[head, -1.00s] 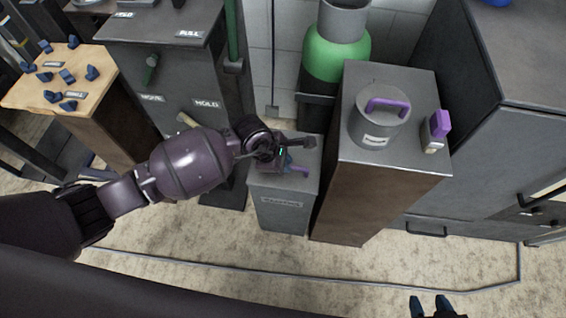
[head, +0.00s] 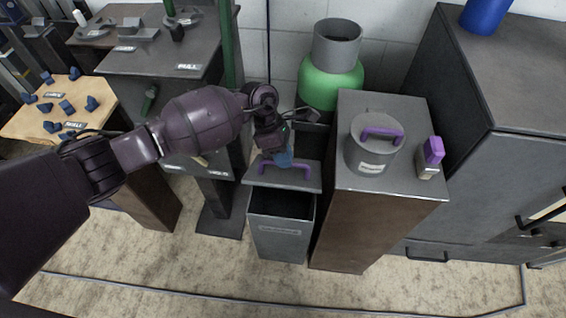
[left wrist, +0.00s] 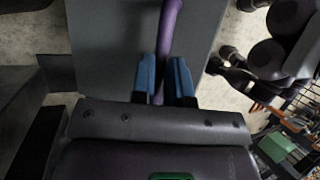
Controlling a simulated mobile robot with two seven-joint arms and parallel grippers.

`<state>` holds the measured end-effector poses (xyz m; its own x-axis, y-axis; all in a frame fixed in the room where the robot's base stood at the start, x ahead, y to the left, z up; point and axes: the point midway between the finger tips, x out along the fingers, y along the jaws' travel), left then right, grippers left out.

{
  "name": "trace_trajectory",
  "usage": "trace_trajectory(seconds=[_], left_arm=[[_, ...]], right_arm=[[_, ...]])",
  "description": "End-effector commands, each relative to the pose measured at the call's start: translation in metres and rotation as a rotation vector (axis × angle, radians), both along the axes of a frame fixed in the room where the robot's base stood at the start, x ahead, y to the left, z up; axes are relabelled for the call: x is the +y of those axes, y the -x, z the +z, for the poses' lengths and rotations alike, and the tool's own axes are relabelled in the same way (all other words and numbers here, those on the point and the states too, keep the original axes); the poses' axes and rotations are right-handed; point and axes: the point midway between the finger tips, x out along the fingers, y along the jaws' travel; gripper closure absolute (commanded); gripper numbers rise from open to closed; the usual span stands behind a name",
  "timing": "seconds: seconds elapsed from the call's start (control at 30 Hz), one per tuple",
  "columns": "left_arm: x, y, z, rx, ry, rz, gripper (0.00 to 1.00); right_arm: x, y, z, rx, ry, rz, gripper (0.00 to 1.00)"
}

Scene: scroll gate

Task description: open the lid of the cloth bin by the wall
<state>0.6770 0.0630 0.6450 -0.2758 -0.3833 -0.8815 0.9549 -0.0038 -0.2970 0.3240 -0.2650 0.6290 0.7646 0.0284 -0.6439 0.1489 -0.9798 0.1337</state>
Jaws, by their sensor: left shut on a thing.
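The cloth bin (head: 280,238) is a grey box on the floor by the wall, with a label on its front. Its lid (head: 258,180) is raised at the back, and the dark inside shows. A purple handle (head: 298,167) stands on the lid. My left gripper (head: 283,158) is at the handle, its blue fingers shut on it. In the left wrist view the blue fingers (left wrist: 165,80) close on both sides of the purple handle (left wrist: 170,30), with the grey lid (left wrist: 105,45) behind. My right gripper does not show in the head view.
A brown-sided cabinet (head: 368,225) stands close on the bin's right, with a grey pot (head: 366,160) on top. A green bottle (head: 331,80) is behind. A grey labelled stand (head: 150,62) is at the left. The floor in front (head: 200,270) is clear.

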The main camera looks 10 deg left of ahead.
Motion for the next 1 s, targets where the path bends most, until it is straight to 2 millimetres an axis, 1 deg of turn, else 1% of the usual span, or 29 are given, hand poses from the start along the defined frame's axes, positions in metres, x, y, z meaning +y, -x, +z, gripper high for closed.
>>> trace_trajectory(seconds=[0.1, 0.47, 0.5, 0.67, 1.0], left_arm=[[0.0011, -0.0040, -0.0004, -0.006, -0.002, 0.004, 1.00], [0.0015, -0.0045, -0.0014, -0.006, -0.003, 0.005, 1.00], [0.0016, -0.0045, -0.0015, -0.006, -0.003, 0.005, 0.84], [0.0013, -0.0041, -0.0014, -0.004, -0.002, 0.005, 0.60], [0.0007, -0.0036, 0.0001, -0.004, -0.001, 0.003, 0.60]], right_arm=[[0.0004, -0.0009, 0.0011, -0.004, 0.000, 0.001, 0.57], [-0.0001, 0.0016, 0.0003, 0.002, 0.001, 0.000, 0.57], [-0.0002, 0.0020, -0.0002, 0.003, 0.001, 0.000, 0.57], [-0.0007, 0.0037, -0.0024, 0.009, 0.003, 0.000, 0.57], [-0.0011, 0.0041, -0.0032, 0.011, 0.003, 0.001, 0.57]])
